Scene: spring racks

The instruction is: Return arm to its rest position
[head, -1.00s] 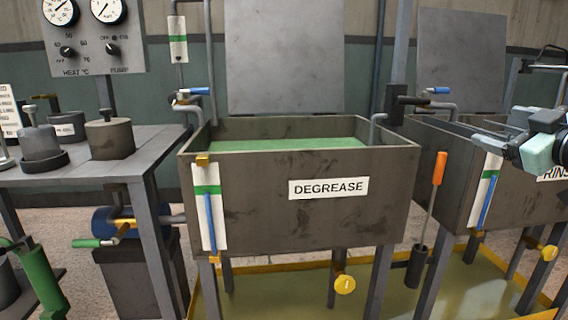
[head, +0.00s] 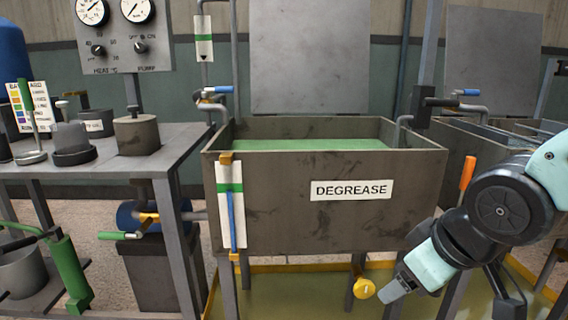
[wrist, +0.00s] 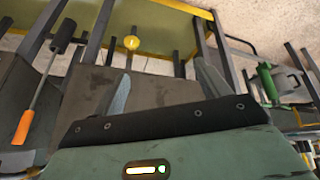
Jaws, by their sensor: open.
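My gripper (wrist: 166,86) shows in the wrist view with its two grey fingers well apart and nothing between them. My arm (head: 500,208) is bent at the right of the head view, in front of the right end of the grey-brown DEGREASE tank (head: 280,225). In the wrist view, which is turned over, the tank wall (wrist: 165,95) lies behind the fingers. I cannot tell the gap between them.
An orange-handled tool (head: 467,172) is partly hidden behind my arm; it also shows in the wrist view (wrist: 24,126). A yellow knob (head: 364,288) sits below the tank. A second tank is at right.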

